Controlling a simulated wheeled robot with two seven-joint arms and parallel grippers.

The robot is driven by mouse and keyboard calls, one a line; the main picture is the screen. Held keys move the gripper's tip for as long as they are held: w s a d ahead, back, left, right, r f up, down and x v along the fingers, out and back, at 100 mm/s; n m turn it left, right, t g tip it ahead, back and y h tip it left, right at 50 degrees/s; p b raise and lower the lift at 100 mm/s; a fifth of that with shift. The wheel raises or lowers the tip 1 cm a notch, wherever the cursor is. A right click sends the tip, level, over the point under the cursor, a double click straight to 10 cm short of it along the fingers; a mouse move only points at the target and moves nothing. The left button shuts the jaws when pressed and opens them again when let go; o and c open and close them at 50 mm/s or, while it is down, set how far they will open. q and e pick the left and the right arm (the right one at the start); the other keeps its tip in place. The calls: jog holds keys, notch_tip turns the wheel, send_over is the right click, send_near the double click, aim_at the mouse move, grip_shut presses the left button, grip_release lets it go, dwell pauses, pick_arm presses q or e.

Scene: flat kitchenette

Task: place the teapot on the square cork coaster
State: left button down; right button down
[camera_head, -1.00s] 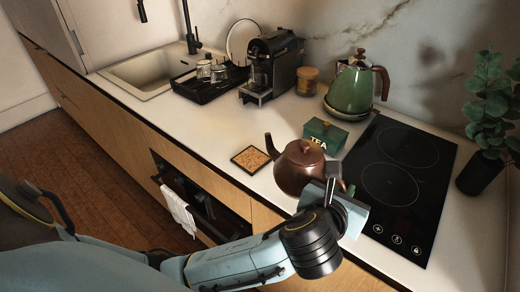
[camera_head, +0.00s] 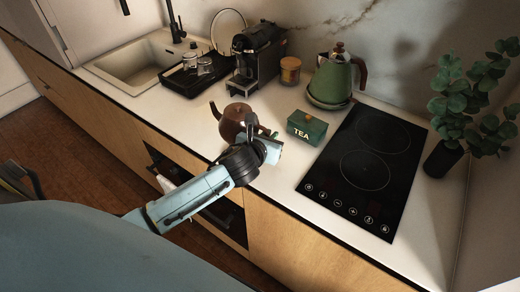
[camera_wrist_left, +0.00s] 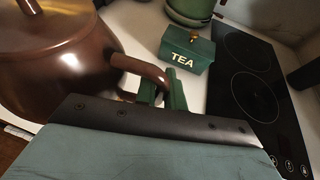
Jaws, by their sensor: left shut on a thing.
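The brown teapot (camera_head: 236,117) is at the counter's front part, left of the tea box, its spout toward the left. My left gripper (camera_head: 267,142) is shut on the teapot's handle. In the left wrist view the green fingers (camera_wrist_left: 163,90) close around the curved handle (camera_wrist_left: 143,70), and the teapot body (camera_wrist_left: 62,65) fills the upper left. The square cork coaster is hidden now, behind or under the teapot and my gripper. I cannot tell whether the teapot touches anything below. My right gripper is not in view.
A green tea box (camera_head: 307,127) stands just right of the teapot, with the black cooktop (camera_head: 350,190) beyond it. A green kettle (camera_head: 334,80), a jar (camera_head: 290,70), a coffee machine (camera_head: 254,58) and a black tray (camera_head: 185,82) with glasses stand behind.

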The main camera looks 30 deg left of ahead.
pick_arm(q)
jog(key=shift+f+b, duration=0.55)
jog(key=shift+f, duration=2.5)
jog(key=shift+f, duration=0.15)
jog(key=c, duration=1.5)
grip_release()
jog(key=shift+f, duration=0.1)
jog(key=p+v, duration=0.1)
jog(key=v, duration=1.1)
